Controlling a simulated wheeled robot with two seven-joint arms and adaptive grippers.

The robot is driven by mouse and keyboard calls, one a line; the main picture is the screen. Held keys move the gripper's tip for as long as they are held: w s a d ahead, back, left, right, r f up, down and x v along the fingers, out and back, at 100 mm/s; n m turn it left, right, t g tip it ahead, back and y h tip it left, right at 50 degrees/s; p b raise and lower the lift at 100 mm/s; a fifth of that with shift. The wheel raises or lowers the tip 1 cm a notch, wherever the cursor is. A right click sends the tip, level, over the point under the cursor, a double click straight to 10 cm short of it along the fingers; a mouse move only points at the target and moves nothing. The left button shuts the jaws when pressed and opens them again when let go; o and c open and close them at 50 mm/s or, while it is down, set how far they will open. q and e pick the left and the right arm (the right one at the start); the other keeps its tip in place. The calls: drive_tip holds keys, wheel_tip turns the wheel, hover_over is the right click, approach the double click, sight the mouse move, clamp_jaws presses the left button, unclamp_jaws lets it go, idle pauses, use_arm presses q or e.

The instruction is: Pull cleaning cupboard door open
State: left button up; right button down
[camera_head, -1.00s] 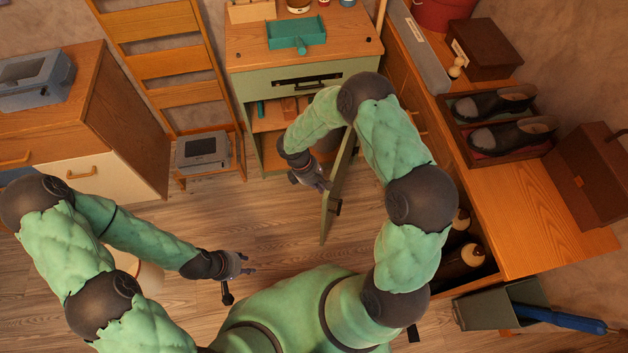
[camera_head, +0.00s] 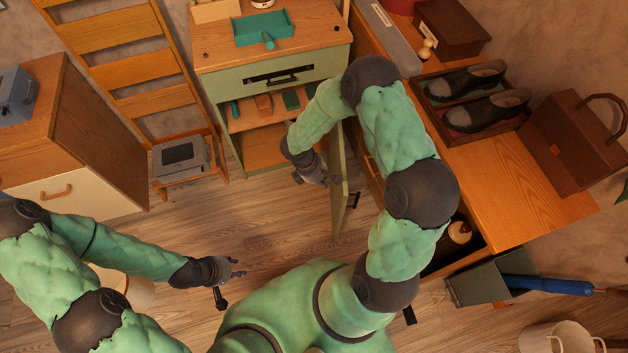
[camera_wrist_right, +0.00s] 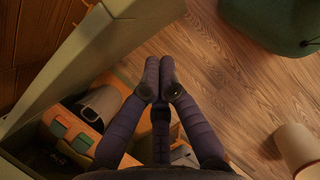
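The cleaning cupboard (camera_head: 275,55) is the green cabinet with a wooden top at the back middle. Its green door (camera_head: 338,195) stands swung out from the right side, with a dark handle (camera_head: 353,200) on the outer face. The door also shows as a pale panel in the right wrist view (camera_wrist_right: 85,60). My right gripper (camera_head: 318,178) is on the inner side of the door, close to it; whether it touches is unclear. Its fingertips meet in the wrist view (camera_wrist_right: 160,78), with nothing visible between them. My left gripper (camera_head: 238,267) hangs low over the floor, away from the cupboard; its finger gap is unclear.
A wooden bench with shoes (camera_head: 475,105) stands to the right of the door. A step stool (camera_head: 182,160) and a cabinet (camera_head: 75,140) stand to the left. A grey-green bin (camera_head: 490,280) is at the lower right. Floor in front of the cupboard is clear.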

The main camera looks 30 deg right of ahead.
sight(345, 184)
drive_tip(key=shift+n+t, duration=0.3)
drive_tip(key=shift+n, duration=0.6)
drive_tip(key=s+d, duration=0.4)
drive_tip(key=d, duration=0.1)
drive_tip(key=shift+s+d+b, duration=0.15)
drive_tip(key=shift+d+b, duration=0.15)
drive_tip(key=shift+d, duration=0.05)
use_arm(q)
drive_tip(key=shift+f, duration=0.3)
drive_tip(key=p+v, duration=0.3)
drive_tip(key=v, duration=0.1)
drive_tip(key=shift+s+a+p, duration=0.1)
drive_tip(key=shift+p, duration=0.3)
use_arm(e)
drive_tip(key=w+a+r, duration=0.2)
drive_tip(key=a+r, duration=0.5)
drive_tip(key=r, duration=0.2)
drive_tip(key=shift+w+a+r, duration=0.15)
drive_tip(key=shift+w+a, duration=0.05)
drive_tip(key=shift+w, duration=0.05)
